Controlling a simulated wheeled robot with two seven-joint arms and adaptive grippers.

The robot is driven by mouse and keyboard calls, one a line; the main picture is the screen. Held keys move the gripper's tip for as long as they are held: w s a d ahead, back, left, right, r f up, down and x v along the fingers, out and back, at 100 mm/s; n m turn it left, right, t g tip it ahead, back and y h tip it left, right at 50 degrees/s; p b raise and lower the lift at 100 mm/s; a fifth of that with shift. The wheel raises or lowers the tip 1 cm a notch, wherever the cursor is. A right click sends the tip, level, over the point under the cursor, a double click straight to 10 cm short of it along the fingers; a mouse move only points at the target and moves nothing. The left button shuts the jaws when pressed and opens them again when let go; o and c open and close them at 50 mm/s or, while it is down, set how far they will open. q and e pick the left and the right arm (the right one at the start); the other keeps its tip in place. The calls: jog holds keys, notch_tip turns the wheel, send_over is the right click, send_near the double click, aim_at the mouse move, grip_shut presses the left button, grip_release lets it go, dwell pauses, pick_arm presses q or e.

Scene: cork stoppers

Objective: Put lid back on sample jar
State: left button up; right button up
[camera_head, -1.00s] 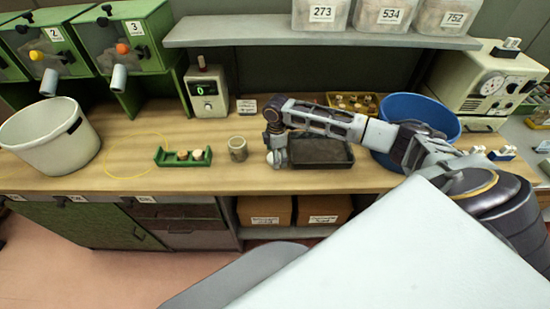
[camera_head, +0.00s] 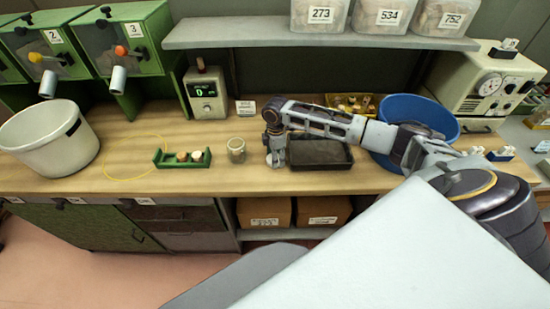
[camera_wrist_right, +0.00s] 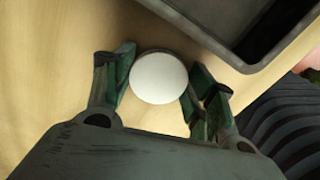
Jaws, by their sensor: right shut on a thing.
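The sample jar (camera_head: 236,150) stands upright and open on the bench, between the green rack and the dark tray. My right gripper (camera_head: 275,160) points down at the bench just right of the jar, beside the tray's left edge. In the right wrist view its two fingers (camera_wrist_right: 158,88) are shut on the white round lid (camera_wrist_right: 158,78), one on each side of it. The lid is at or close to the bench top; I cannot tell whether it touches. The left gripper is not in view.
The dark tray (camera_head: 319,167) is close right of my right gripper; its rim also shows in the wrist view (camera_wrist_right: 222,48). A green rack (camera_head: 160,164) with corks stands left of the jar. A blue tub (camera_head: 440,112) is at right. The bench front is clear.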

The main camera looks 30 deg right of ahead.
jog(key=shift+r, duration=0.15)
jog(key=shift+r+b, duration=0.35)
jog(key=shift+r, duration=4.55)
jog(key=shift+a+f, duration=0.1)
